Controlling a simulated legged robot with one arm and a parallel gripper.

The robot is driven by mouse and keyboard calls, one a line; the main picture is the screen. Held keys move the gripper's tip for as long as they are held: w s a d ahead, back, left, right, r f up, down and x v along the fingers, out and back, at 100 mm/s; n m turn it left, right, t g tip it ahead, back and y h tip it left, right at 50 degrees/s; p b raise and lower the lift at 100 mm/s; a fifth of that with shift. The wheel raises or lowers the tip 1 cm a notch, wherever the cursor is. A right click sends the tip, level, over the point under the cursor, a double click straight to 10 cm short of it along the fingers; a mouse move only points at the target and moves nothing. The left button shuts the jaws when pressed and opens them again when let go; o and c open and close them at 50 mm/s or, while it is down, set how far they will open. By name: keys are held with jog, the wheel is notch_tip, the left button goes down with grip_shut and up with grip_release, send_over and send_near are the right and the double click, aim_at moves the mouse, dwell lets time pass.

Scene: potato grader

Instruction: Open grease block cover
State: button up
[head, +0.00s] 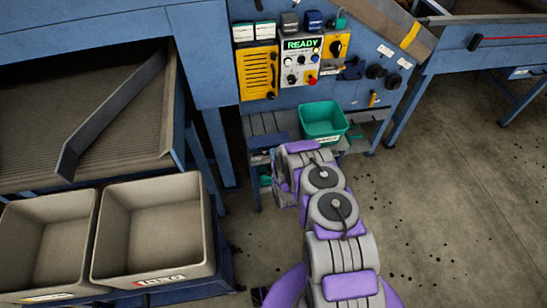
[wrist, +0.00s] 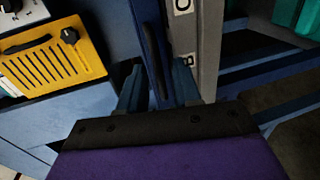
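A yellow slotted cover with a dark knob or latch (head: 257,72) is on the blue machine front, left of the control panel, and looks closed. It also shows at the upper left of the wrist view (wrist: 50,68). I cannot tell for sure that it is the grease block cover. My gripper (wrist: 158,82) has its two blue-grey fingers apart, to the right of and below the yellow cover in the wrist view. Nothing is clearly held between them. A dark blue upright part and a grey lettered strip lie beyond the fingers. In the head view my arm hides the fingertips.
A control panel (head: 301,62) reading READY is right of the yellow cover. A green bin (head: 323,120) stands on a low shelf near my arm. Two grey-beige crates (head: 154,272) stand at the lower left, below a conveyor (head: 118,130). The floor at right is open.

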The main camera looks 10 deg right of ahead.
grip_shut()
jog(key=shift+s+f, duration=0.1)
jog(key=shift+f, duration=0.05)
dwell(1.0)
